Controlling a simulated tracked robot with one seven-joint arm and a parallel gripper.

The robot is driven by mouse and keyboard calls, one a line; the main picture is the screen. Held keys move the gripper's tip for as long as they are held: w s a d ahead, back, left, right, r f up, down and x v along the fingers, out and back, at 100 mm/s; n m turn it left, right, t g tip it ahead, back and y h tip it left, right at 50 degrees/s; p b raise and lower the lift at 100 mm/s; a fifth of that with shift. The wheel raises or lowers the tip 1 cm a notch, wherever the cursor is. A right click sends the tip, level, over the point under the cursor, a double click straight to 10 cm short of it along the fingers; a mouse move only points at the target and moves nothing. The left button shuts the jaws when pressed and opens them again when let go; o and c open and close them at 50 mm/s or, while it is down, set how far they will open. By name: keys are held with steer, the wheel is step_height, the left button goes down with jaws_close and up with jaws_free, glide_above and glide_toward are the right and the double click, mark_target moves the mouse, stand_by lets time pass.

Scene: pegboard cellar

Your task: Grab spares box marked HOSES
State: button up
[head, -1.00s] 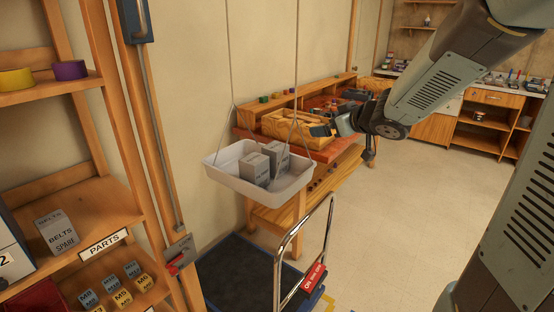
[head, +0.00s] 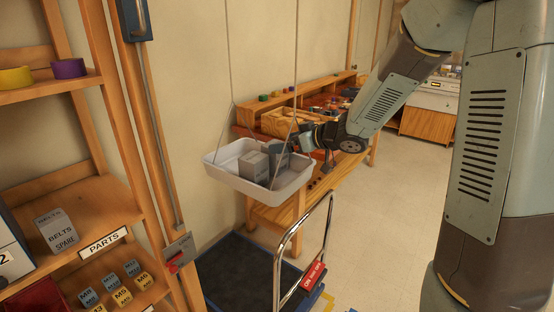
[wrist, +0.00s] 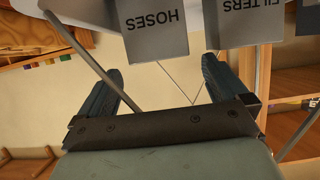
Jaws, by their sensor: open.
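The spares box marked HOSES (wrist: 155,32) is a grey block at the top of the wrist view, its label upside down. It lies just beyond my fingertips, roughly between their lines. A grey box marked FILTERS (wrist: 235,22) is to its right in that view. In the head view, two grey boxes, a nearer left one (head: 253,165) and one behind it, sit in a hanging white tray (head: 286,190); their labels are unreadable there. My gripper (head: 290,147) is open and empty at the tray's right side, partly covering the rear box. It also shows in the wrist view (wrist: 162,68).
The tray hangs on thin wires that rise past my gripper. A wooden workbench (head: 290,212) with bins stands behind. A trolley with a metal handle (head: 290,245) stands below. The floor at right is clear.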

steer(key=shift+f+x, duration=0.2)
steer(key=shift+x, duration=1.2)
steer(key=shift+f+x, duration=0.2)
steer(key=shift+x, duration=1.2)
steer(key=shift+s+d, duration=0.1)
steer(key=shift+s, duration=0.05)
steer(key=c, duration=1.1)
steer(key=shift+r, duration=0.2)
